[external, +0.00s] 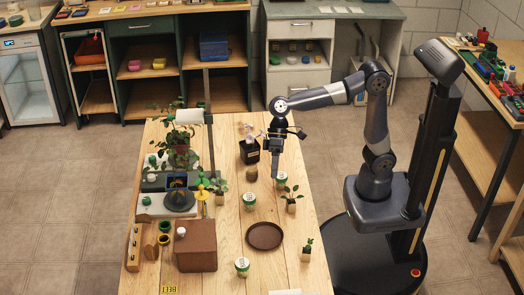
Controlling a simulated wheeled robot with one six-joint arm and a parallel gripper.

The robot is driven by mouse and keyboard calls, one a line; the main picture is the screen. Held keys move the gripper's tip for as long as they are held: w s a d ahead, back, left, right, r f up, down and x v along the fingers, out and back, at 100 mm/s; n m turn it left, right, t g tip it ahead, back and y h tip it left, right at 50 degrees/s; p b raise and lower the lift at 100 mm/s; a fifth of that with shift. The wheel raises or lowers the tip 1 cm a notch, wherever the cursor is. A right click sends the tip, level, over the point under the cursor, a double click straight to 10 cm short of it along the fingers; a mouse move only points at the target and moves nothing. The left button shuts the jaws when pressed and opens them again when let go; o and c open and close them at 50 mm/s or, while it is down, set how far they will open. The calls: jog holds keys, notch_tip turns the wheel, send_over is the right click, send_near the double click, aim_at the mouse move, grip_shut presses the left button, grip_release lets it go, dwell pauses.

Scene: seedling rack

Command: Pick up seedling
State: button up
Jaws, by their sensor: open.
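Small seedlings in pots stand on the wooden table. One leafy seedling (291,199) is right of the middle, a smaller one (307,249) is near the right front edge, and another (220,189) is left of the middle. My gripper (275,172) is open and points down over the table, behind and left of the leafy right-hand seedling. It appears apart from that seedling. The fingers are small in view, and I see nothing held between them.
A black container (249,152) with a flowering plant stands just left of my gripper. Green-and-white cups (249,200) stand nearby. A round brown tray (264,236) and a brown box (196,246) lie toward the front. A larger plant (180,135) stands at the back left.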

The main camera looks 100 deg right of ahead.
jog(key=s+a+r+n+t+h, duration=0.35)
jog(key=s+r+h, duration=0.2)
jog(key=s, duration=0.45)
jog(key=h, duration=0.1)
send_near(292, 201)
jog(key=shift+g, duration=0.35)
jog(key=x, duration=0.2)
jog(key=d+x, duration=0.1)
jog(key=x, duration=0.1)
jog(key=shift+w+f+b, duration=0.25)
jog(key=shift+b, duration=0.1)
jog(key=shift+a+b+x, duration=0.2)
jog(key=shift+b+x, duration=0.1)
jog(key=shift+x, duration=1.2)
jog(key=shift+a+b+x, duration=0.25)
jog(key=shift+b+x, duration=0.05)
jog(key=shift+x, duration=1.2)
jog(key=shift+w, duration=0.15)
jog(key=shift+c, duration=0.2)
